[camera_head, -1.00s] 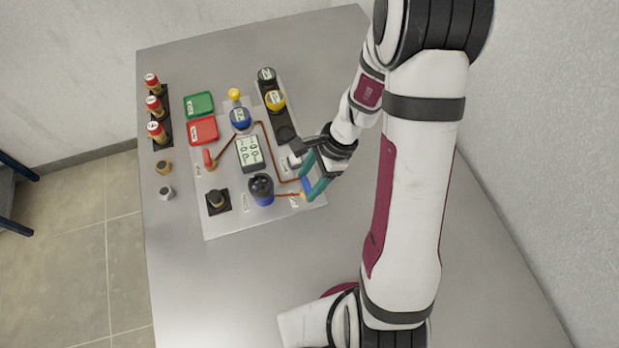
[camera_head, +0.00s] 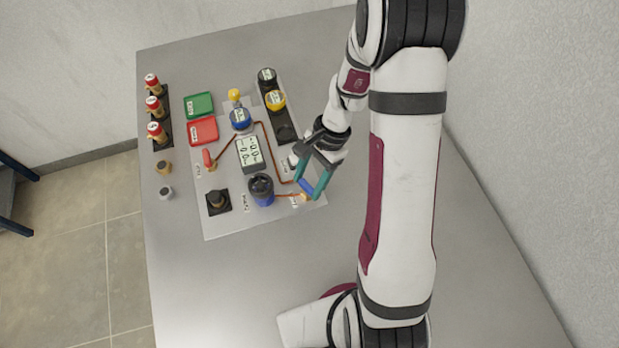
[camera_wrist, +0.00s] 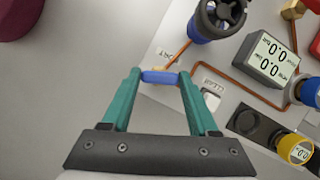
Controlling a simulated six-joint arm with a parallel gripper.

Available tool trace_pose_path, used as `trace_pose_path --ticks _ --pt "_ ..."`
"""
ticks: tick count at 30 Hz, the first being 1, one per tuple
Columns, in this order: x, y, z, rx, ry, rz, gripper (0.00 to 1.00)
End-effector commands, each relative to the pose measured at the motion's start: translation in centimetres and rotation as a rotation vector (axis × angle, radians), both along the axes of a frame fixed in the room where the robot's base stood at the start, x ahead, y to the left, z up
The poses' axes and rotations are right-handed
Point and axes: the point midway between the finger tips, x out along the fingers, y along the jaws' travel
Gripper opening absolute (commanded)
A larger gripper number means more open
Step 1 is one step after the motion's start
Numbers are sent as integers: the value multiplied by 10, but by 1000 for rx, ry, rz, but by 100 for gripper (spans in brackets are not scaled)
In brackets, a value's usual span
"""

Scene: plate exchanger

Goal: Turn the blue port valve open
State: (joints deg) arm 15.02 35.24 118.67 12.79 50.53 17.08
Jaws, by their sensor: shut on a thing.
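The blue port valve handle (camera_wrist: 159,77) lies between my gripper's teal fingertips (camera_wrist: 158,80) in the wrist view, with both fingers against its ends. In the head view my gripper (camera_head: 309,188) is at the lower right corner of the grey panel, shut on the blue handle (camera_head: 306,186). A brass-coloured valve body (camera_head: 305,196) shows just below the handle. The handle runs across the picture in the wrist view. The fingers cover its ends.
A blue pump-like cylinder (camera_head: 261,190) stands left of the valve, and a display box (camera_head: 250,153) stands behind it. A red-handled valve (camera_head: 209,159), a black knob (camera_head: 217,200) and copper pipes share the panel. The table's front (camera_head: 230,285) is clear.

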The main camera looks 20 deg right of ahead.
Motion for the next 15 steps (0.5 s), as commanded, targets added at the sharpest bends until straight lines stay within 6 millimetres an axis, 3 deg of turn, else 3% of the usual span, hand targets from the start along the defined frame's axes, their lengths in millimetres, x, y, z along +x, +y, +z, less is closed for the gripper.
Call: trace_pose_path --ticks 15 --pt "2 3 0 1 2 490 4"
